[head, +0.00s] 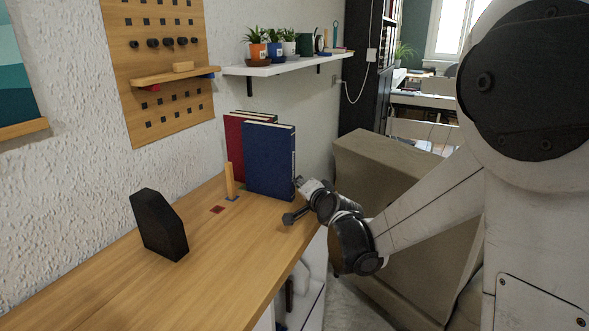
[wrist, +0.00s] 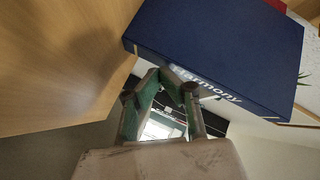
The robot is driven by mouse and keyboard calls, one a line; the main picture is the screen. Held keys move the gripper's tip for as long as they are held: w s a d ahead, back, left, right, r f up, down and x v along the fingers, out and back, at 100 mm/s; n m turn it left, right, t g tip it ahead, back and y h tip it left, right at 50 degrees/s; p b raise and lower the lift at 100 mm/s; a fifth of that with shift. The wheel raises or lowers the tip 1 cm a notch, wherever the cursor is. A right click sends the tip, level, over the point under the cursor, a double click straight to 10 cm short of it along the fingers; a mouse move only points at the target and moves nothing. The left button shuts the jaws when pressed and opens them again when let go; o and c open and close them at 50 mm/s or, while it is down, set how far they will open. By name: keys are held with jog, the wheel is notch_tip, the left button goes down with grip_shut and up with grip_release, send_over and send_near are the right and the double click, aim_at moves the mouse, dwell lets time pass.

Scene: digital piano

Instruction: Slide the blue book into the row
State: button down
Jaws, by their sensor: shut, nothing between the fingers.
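The blue book (head: 270,160) stands upright on the wooden desk, beside a red book (head: 236,135) that it partly hides. Its spine, lettered "Harmony", faces my gripper; the book fills the upper middle of the wrist view (wrist: 215,50). My gripper (head: 294,201) is just right of the spine, low above the desk's front edge. In the wrist view its fingers (wrist: 166,76) come together at the tips by the spine's edge, with nothing between them. I cannot tell whether they touch the book.
A black bookend (head: 160,225) stands farther left. A shelf with potted plants (head: 287,67) hangs above. The front left desk is clear.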

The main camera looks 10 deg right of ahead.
aim_at(275, 180)
jog(key=shift+w+a+b, duration=0.15)
jog(key=shift+w+a, duration=0.65)
jog(key=shift+a, duration=0.5)
jog(key=shift+w+a+b, duration=0.1)
jog(key=shift+w+a, duration=0.65)
jog(key=shift+a, duration=0.55)
jog(key=shift+w+a+b, duration=0.15)
jog(key=shift+w+a, duration=0.65)
jog(key=shift+a, duration=0.5)
dwell(3.8)
